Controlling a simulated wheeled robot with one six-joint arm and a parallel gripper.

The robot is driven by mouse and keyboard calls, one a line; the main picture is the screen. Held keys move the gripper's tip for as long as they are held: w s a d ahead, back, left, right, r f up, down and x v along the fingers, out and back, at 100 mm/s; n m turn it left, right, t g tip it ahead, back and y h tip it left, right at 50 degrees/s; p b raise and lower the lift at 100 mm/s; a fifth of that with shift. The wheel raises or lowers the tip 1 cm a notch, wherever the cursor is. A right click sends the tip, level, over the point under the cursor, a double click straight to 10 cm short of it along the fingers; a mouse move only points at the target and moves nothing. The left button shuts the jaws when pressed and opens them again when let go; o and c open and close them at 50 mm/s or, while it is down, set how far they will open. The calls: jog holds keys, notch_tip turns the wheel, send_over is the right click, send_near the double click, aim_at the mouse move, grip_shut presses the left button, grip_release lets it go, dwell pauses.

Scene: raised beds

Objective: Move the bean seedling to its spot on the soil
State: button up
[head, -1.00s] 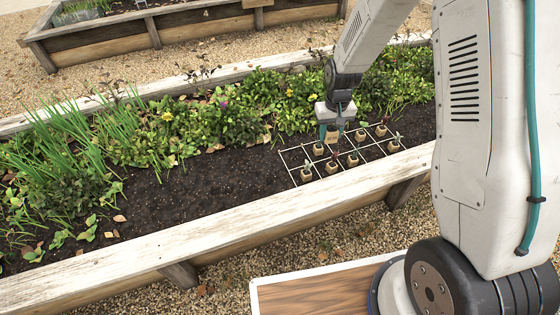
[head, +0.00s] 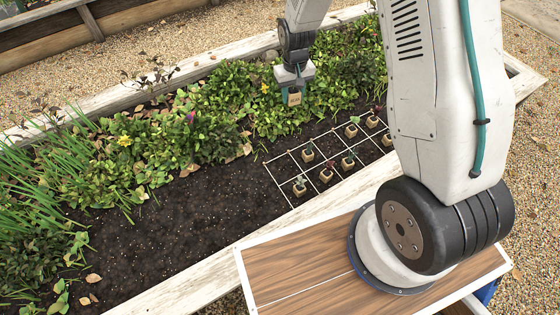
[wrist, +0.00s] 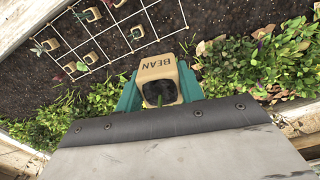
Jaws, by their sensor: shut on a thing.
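My gripper (head: 293,90) is shut on the bean seedling (head: 294,98), a tan pot marked BEAN. In the wrist view the pot (wrist: 158,68) sits between the teal fingers, with dark soil and a green stem at its opening. The gripper holds it above the leafy plants, behind the white grid (head: 290,184) on the soil (head: 190,225). Several small tan pots with seedlings stand in the grid's cells, one at its near left corner (head: 300,188). Any spot marking for the bean is too small to make out.
Dense leafy plants (head: 150,155) fill the back of the bed. The bed's pale wooden edge (head: 205,285) runs along the front. Bare soil lies left of the grid. My arm hides part of the bed at the right.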

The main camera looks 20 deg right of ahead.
notch_tip(320, 180, down, 16)
jog(key=w+a+n, duration=0.1)
jog(key=w+a, duration=0.1)
jog(key=n, duration=0.1)
send_over(284, 170)
notch_tip(284, 170, down, 20)
jog(key=shift+w+f, duration=0.1)
jog(key=shift+f, duration=2.25)
jog(key=shift+f, duration=0.1)
jog(key=o, duration=1)
